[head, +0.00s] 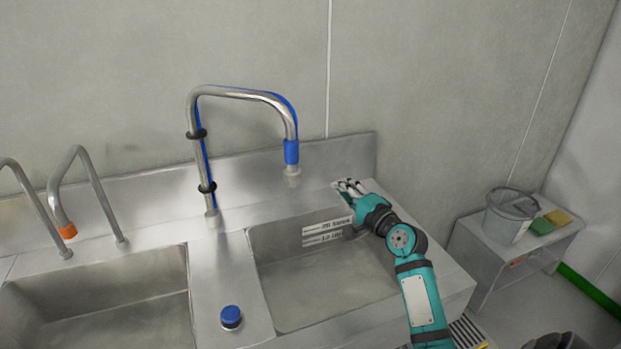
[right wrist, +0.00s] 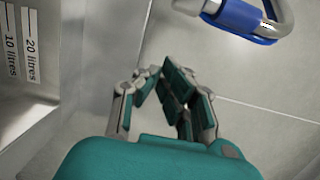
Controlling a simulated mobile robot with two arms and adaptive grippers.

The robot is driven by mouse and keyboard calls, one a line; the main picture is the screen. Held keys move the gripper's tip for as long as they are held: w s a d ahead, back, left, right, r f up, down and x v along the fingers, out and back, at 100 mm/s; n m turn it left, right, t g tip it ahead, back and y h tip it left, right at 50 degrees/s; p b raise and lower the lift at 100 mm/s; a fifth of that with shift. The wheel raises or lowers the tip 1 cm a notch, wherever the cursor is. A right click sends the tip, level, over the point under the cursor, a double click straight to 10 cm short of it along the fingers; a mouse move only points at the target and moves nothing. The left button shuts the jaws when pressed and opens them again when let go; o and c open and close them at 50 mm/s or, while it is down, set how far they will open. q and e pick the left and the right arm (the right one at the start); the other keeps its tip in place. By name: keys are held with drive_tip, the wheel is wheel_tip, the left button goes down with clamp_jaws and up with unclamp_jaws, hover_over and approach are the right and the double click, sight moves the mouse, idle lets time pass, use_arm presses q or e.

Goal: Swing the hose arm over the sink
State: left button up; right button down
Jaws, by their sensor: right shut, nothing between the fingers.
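The hose arm (head: 240,93) is a bent steel pipe with a blue hose along it. It rises from the ledge behind the sinks, left of the right basin, and reaches right. Its blue-sleeved end (head: 291,152) hangs in front of the backsplash, near the right basin's back rim; its exact depth is unclear. The right sink basin (head: 320,285) is empty, with litre marks on its wall. My right gripper (head: 348,186) is shut and empty, to the right of the hose end and apart from it. In the right wrist view the blue-sleeved end is at the upper right.
A left basin (head: 110,305) with another bent tap (head: 60,190) lies to the left. A blue knob (head: 231,316) stands on the divider. At right, a low stand (head: 490,255) holds a grey bucket (head: 508,215) and green and yellow blocks (head: 557,217).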

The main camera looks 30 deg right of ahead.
drive_tip(key=w+a+p, duration=0.3)
drive_tip(key=w+p, duration=0.1)
drive_tip(key=w, duration=0.4)
drive_tip(key=shift+w+a+p, duration=0.25)
drive_tip(key=shift+w+p, duration=0.05)
drive_tip(key=shift+w, duration=0.1)
drive_tip(key=shift+w+d+f, duration=0.1)
